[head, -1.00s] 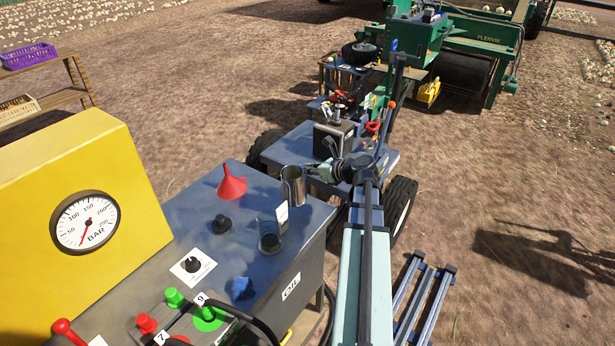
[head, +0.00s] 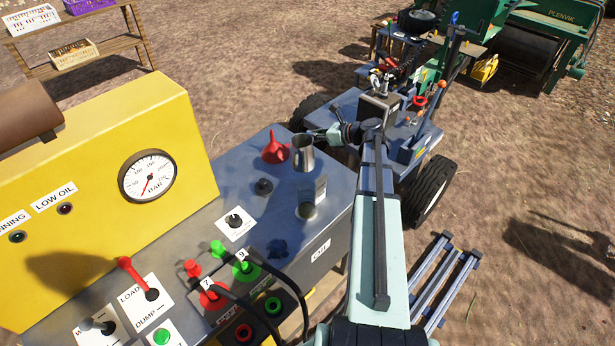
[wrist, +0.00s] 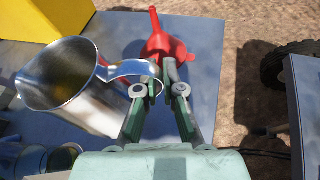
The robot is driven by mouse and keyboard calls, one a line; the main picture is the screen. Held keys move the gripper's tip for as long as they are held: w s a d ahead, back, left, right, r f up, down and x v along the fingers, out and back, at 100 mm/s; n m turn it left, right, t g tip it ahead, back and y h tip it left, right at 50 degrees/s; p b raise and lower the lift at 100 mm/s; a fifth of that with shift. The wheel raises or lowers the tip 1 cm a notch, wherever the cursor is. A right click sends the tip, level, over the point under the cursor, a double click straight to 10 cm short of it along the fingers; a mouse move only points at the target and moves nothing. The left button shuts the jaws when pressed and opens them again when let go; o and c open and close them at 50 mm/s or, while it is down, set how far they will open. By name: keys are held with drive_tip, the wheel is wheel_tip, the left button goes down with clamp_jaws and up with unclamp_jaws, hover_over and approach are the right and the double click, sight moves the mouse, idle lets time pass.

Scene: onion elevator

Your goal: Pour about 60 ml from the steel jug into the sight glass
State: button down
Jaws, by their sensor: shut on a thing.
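The steel jug (head: 304,157) is in the head view above the blue-grey bench top, just behind the sight glass. The sight glass (head: 307,208) stands on the bench beside a small pale plate. It shows at the wrist view's lower left (wrist: 63,159), with something yellowish inside.
A red funnel (head: 275,150) lies close left of the jug. A black knob (head: 264,187) and a blue cloth (head: 277,248) are on the bench. The yellow panel with a gauge (head: 148,176) rises at left. Hoses and levers are in front. A wheeled cart (head: 375,110) stands behind.

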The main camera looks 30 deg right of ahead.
drive_tip(key=w+a+f+n+g+y+p, duration=0.1)
drive_tip(key=a+f+n+g+y+p, duration=0.2)
drive_tip(key=a+n+g+y, duration=0.2)
drive_tip(key=shift+a+f+n+g+y, duration=0.2)
drive_tip(key=shift+a+n+g+y, duration=0.1)
drive_tip(key=shift+a+n+g, duration=1.1)
drive_tip(key=shift+d, duration=0.1)
